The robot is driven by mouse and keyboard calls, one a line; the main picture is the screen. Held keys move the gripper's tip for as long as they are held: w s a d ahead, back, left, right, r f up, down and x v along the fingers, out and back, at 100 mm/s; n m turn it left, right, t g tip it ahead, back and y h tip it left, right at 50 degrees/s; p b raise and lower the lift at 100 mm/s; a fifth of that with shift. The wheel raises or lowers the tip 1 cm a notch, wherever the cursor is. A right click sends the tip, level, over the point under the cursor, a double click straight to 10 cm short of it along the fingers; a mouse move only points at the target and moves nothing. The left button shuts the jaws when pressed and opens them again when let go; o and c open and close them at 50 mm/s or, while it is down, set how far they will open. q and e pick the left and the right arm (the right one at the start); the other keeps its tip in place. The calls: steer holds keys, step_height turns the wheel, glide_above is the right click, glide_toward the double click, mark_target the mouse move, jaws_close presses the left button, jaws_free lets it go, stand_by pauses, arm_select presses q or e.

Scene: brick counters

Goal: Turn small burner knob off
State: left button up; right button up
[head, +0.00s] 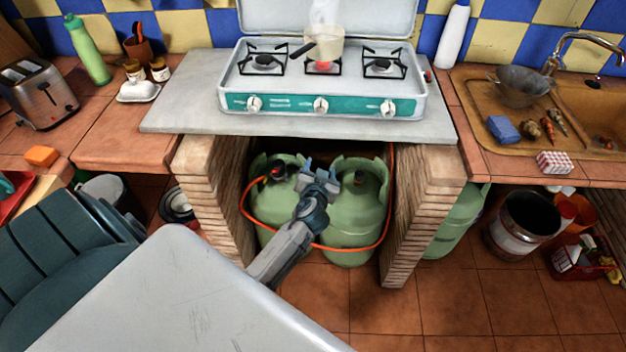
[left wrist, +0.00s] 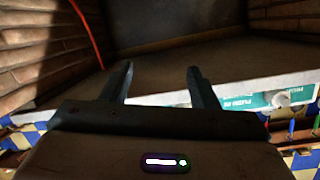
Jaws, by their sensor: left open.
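The white camping stove (head: 230,80) has a teal front panel with three white knobs: left (head: 254,104), middle (head: 320,105) and right (head: 388,108). A steaming saucepan (head: 330,42) stands on the middle burner, which glows red beneath it. I cannot tell which burner is the small one. My left gripper (head: 318,172) is open and empty, below the counter slab and in front of the gas bottles, apart from the knobs. In the left wrist view its two fingers (left wrist: 159,75) are spread; part of the teal panel and one knob (left wrist: 281,99) show at right. My right gripper is out of view.
The grey slab (head: 180,105) overhangs a niche between brick pillars (head: 212,190). Green gas bottles (head: 352,215) with an orange hose fill the niche. A toaster (head: 38,95) stands at left; a sink board (head: 470,100) is at right. The slab before the knobs is clear.

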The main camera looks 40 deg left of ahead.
arm_select(q)
steer(key=s+f+m+g+h, duration=0.1)
steer(key=s+f, duration=0.1)
steer(key=f, duration=0.6)
steer(key=s+f+g+h, duration=0.1)
steer(key=s+f+g, duration=0.1)
steer(key=f, duration=0.6)
steer(key=shift+s+d+m, duration=0.35)
steer(key=shift+d+m, duration=0.05)
steer(key=shift+d, duration=0.05)
